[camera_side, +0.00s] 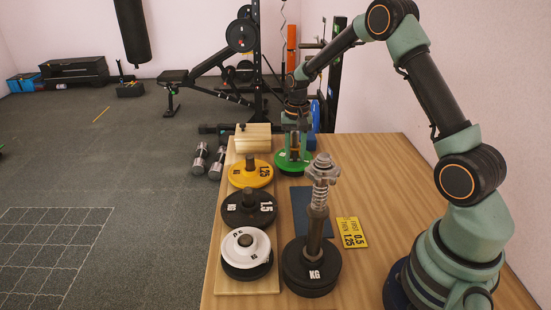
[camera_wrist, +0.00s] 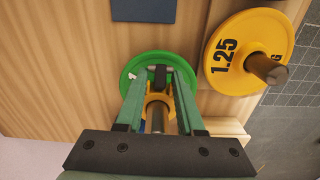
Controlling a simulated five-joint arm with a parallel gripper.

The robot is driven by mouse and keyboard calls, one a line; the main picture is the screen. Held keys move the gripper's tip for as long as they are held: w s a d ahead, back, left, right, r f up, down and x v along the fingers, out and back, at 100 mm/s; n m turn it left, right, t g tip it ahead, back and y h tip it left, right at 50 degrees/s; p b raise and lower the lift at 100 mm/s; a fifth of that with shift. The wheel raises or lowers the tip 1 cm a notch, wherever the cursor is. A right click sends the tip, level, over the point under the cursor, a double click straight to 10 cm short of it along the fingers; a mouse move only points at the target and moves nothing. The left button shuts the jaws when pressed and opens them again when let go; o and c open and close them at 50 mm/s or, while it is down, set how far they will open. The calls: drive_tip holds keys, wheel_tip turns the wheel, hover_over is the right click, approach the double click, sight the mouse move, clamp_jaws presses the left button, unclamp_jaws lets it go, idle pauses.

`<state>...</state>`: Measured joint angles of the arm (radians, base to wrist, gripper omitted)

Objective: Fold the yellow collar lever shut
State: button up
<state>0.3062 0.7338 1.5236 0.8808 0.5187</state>
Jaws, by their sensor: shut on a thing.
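A yellow collar (camera_wrist: 157,97) shows between my gripper's fingers in the wrist view, around a grey post (camera_wrist: 157,122). The collar sits over a green plate (camera_wrist: 133,70), which also lies at the back of the table in the side view (camera_side: 284,164). My gripper (camera_wrist: 159,73) points down over this plate, its fingers converging on a small dark part by the collar. It is shut on a part of the collar. I cannot tell how far the lever is folded, because the fingers hide it. In the side view my gripper (camera_side: 294,148) covers most of the collar.
A wooden rack (camera_side: 231,287) on the left holds a yellow 1.25 plate (camera_side: 238,178), a black plate (camera_side: 235,212) and a white plate (camera_side: 245,257). A black-based post (camera_side: 311,270) carries a silver spring collar (camera_side: 322,170). A dark mat (camera_side: 299,203) and yellow card (camera_side: 352,232) lie nearby.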

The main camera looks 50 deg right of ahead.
clamp_jaws()
drive_tip(key=shift+w+d+f, duration=0.1)
drive_tip(key=shift+d, duration=0.05)
idle(0.4)
drive_tip(key=o, duration=0.6)
unclamp_jaws()
